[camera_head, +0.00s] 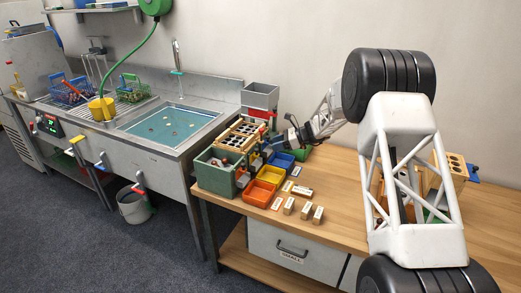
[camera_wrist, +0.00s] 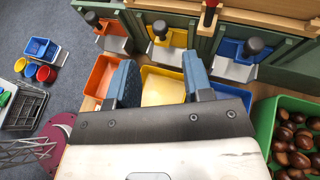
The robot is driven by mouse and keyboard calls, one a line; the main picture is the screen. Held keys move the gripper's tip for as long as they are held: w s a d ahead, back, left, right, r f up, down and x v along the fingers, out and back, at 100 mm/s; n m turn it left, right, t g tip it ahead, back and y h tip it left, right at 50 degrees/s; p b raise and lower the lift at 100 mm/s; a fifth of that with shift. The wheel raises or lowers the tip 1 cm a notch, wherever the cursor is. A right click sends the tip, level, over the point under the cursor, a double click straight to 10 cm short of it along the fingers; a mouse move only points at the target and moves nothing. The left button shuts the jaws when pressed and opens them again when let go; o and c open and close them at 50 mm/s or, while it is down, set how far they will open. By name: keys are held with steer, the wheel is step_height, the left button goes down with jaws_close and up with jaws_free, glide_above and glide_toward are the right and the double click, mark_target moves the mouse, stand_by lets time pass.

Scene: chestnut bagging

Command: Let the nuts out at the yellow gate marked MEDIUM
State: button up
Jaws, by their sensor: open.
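In the wrist view the yellow gate (camera_wrist: 176,37) is in the green sorter's front, between an orange gate (camera_wrist: 112,22) and a blue gate (camera_wrist: 229,48). A black knob (camera_wrist: 160,29) stands at the yellow gate, above a metal chute. The yellow tray (camera_wrist: 162,87) lies below it; no nuts show in its visible part. My gripper (camera_wrist: 160,76) is open, its two blue fingers apart over the yellow tray, short of the knob and with nothing between them. The head view shows my gripper (camera_head: 287,135) at the sorter's front. I cannot read a MEDIUM mark.
A green bin of chestnuts (camera_wrist: 265,130) stands close at the right in the wrist view. The orange tray (camera_wrist: 102,77) and blue tray (camera_wrist: 232,95) flank the yellow one. In the head view, wooden blocks (camera_head: 304,211) stand on the bench before the trays. A sink (camera_head: 170,124) lies left.

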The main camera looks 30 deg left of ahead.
mark_target(256, 156)
steer(key=shift+a, duration=0.1)
steer(key=x, duration=0.7)
steer(key=shift+a, duration=0.2)
stand_by(0.3)
steer(key=shift+s+f, duration=0.1)
jaws_close()
